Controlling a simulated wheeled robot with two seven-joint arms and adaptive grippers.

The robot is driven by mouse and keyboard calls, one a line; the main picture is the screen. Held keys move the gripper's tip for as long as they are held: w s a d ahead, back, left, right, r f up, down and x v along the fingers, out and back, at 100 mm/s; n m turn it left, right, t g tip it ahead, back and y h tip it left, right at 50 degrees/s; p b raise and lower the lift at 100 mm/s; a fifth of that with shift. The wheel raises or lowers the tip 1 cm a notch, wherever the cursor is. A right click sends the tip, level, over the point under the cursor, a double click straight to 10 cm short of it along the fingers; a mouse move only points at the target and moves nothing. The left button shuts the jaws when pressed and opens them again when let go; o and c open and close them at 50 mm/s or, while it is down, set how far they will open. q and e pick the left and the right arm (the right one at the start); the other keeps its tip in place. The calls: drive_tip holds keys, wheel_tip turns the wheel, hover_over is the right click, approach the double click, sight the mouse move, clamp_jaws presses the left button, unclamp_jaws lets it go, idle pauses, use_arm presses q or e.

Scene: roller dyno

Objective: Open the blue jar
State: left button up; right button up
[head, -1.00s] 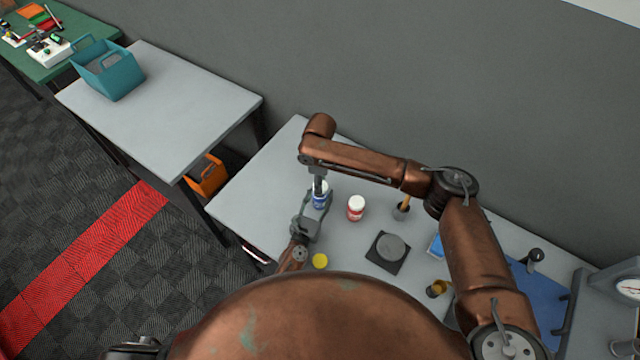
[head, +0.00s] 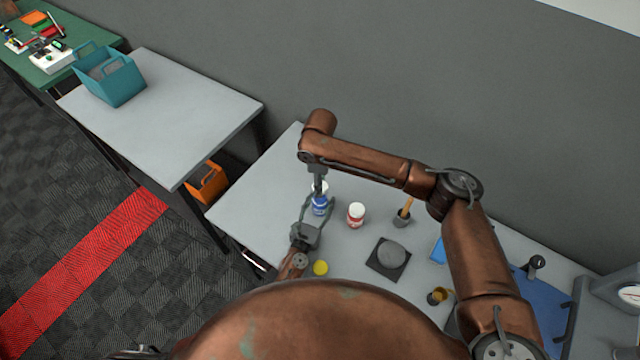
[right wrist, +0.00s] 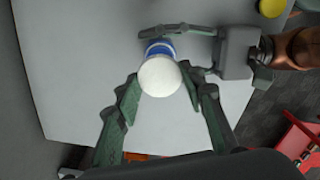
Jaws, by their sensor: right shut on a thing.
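The blue jar (head: 319,206) stands on the grey table below my right gripper. Its white lid (right wrist: 160,76) faces the right wrist camera, with part of the blue body (right wrist: 160,46) showing behind it. My right gripper (right wrist: 160,88) comes from above and is shut on the lid, a finger on either side. My left gripper (head: 318,212) reaches in low, with its fingers on both sides of the jar's body. I cannot tell whether those fingers press on it. Whether the lid is seated on the jar or slightly above it is also unclear.
A red jar with a white lid (head: 356,215) stands close to the right. A yellow disc (head: 320,268), a dark square pad with a round grey piece (head: 388,256) and a cup with a brush (head: 402,216) are nearby. The table's left end (head: 243,205) is clear.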

use_arm(q)
drive_tip(key=o, duration=0.3)
